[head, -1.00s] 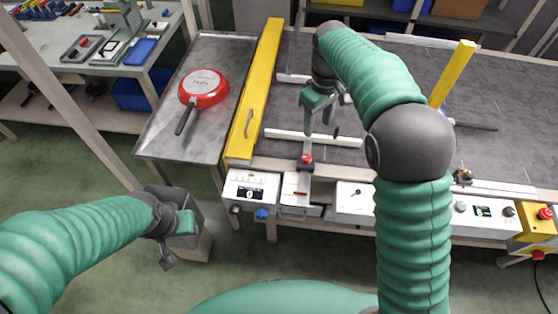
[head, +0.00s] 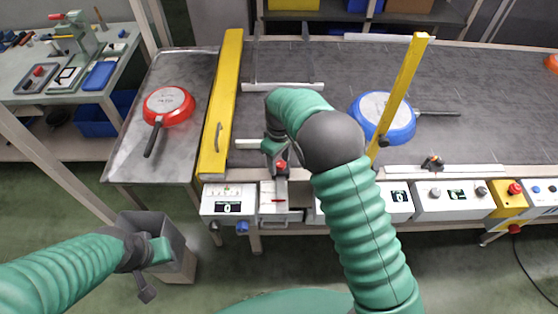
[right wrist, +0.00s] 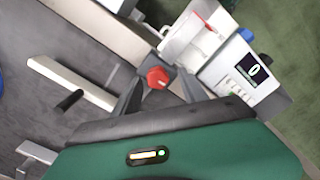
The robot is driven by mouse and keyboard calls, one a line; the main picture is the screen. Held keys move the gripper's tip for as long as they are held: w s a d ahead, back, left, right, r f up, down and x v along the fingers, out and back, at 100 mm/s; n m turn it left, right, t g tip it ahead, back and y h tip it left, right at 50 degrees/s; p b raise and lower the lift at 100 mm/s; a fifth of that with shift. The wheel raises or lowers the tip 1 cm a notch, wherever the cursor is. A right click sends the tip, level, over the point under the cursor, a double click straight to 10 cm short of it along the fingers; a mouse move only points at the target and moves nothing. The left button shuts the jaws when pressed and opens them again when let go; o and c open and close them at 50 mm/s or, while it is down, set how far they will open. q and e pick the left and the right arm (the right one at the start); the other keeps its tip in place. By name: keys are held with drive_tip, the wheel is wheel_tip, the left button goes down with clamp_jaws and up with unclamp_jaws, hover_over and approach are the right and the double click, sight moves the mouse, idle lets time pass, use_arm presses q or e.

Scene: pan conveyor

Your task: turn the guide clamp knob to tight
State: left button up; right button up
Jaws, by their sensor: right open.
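The red guide clamp knob (head: 281,165) sits at the near edge of the conveyor, by the left end of the pale guide rail (head: 249,144). In the right wrist view the knob (right wrist: 157,78) shows between the dark fingers of my right gripper (right wrist: 161,84). The fingers are open, one on each side; contact cannot be told. In the head view my right gripper (head: 277,154) is right over the knob, partly hidden by its own wrist. My left gripper (head: 148,265) hangs at lower left, away from the conveyor, its fingers unclear.
A yellow gate bar (head: 221,105) stands left of the knob. A red pan (head: 169,105) lies on the metal side table (head: 190,65). A blue pan (head: 382,116) lies on the belt (head: 490,110) behind a yellow post (head: 402,88). A control box (head: 228,201) is at the front.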

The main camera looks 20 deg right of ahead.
drive_tip(key=shift+d, duration=0.35)
drive_tip(key=c, duration=0.5)
drive_tip(key=shift+a, duration=0.2)
clamp_jaws()
use_arm(q)
drive_tip(key=shift+d+r, duration=0.1)
drive_tip(key=shift+d, duration=0.15)
use_arm(e)
drive_tip(key=shift+d, duration=0.1)
